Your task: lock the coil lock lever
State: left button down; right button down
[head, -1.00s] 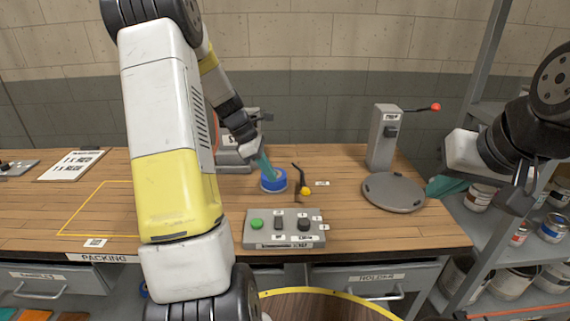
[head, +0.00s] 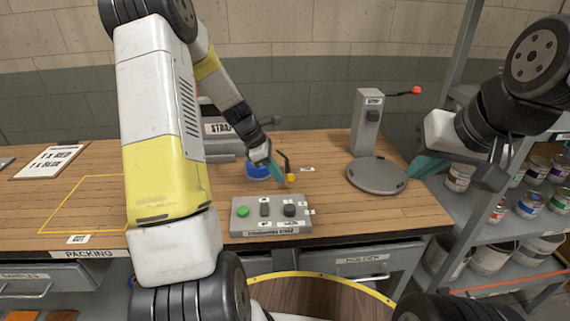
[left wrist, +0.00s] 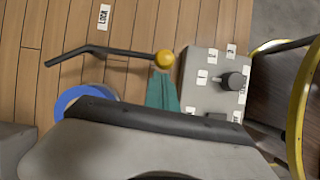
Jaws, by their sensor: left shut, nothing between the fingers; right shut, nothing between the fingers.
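The coil lock lever is a bent black rod (head: 286,160) with a yellow ball knob (head: 291,178). In the left wrist view the rod (left wrist: 105,51) runs left from the knob (left wrist: 164,59), with a LOCK label (left wrist: 103,17) beyond it. My left gripper (head: 276,172) is shut and empty, low beside the knob; its teal fingertips (left wrist: 163,88) appear right at the knob in the wrist view. I cannot tell if they touch. My right gripper (head: 427,167) is shut and empty by the shelf.
A grey post (head: 366,125) with a red-ball handle and a round plate (head: 377,175) stand to the right. Paint cans (head: 500,209) fill the right shelf.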

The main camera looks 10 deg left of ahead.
aim_at(288, 176)
pick_arm(q)
jog(key=shift+d+n+t, duration=0.6)
jog(key=shift+d+n, duration=0.8)
jog(key=shift+d, duration=0.1)
jog(key=d+n, duration=0.1)
jog(key=w+d+n+t+y, duration=0.1)
jog(key=d+n, duration=0.1)
jog(key=w+d+n+t, duration=0.1)
jog(key=d+n, duration=0.1)
jog(key=shift+y, duration=0.4)
jog(key=w+d+n+y, duration=0.1)
jog(key=w+d+n, duration=0.1)
jog(key=n, duration=0.1)
jog(key=shift+t, duration=0.3)
jog(key=shift+w+d, duration=0.2)
jog(key=shift+w, duration=0.35)
jog(key=shift+d, duration=0.1)
jog(key=shift+w+d+r, duration=0.1)
jog(key=shift+w+r, duration=0.1)
jog(key=shift+w, duration=0.05)
